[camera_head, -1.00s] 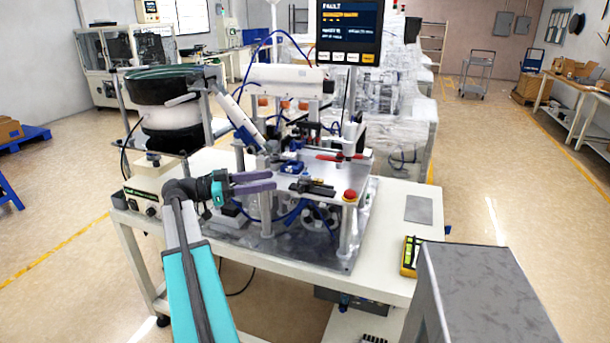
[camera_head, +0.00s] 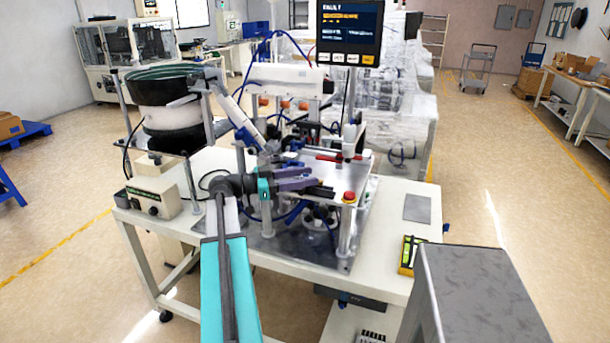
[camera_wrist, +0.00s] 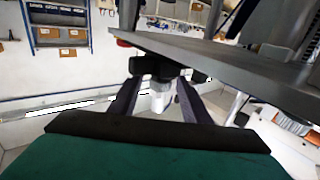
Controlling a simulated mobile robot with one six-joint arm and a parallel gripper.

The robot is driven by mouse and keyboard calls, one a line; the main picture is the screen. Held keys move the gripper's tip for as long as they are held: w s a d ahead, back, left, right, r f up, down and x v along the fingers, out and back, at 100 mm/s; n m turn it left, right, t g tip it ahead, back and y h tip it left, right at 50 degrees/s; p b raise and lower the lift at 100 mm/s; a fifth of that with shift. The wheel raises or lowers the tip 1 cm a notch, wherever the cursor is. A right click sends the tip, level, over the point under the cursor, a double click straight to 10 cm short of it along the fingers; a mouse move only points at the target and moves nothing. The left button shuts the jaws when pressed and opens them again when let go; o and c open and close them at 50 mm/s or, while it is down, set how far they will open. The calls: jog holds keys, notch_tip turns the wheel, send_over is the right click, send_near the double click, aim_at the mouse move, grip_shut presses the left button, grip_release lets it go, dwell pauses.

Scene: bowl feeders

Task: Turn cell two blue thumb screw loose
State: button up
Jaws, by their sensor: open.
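In the head view my gripper (camera_head: 312,179), with two purple-grey fingers, reaches rightward at the front edge of the cell's metal plate (camera_head: 345,175). Its jaws are open and look empty. A black clamp-like part (camera_head: 322,191) lies just beyond the fingertips. In the wrist view the gripper (camera_wrist: 158,88) spans a black block (camera_wrist: 150,66) and a pale cylinder below it, seen beyond or between the fingers; contact cannot be told. Small blue parts (camera_head: 291,162) sit on the plate behind the fingers. I cannot tell which is the blue thumb screw; it may be hidden.
A red emergency button (camera_head: 349,197) stands right of the fingers. A bowl feeder (camera_head: 165,100) and its control box (camera_head: 152,197) stand left. A screen (camera_head: 349,31) hangs above. The plate's edge (camera_wrist: 215,65) is close in the wrist view. The white table's (camera_head: 400,255) right part has free room.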

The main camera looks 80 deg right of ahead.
jog(key=shift+s, duration=0.15)
jog(key=shift+d, duration=0.15)
jog(key=c, duration=1)
jog(key=shift+c, duration=0.2)
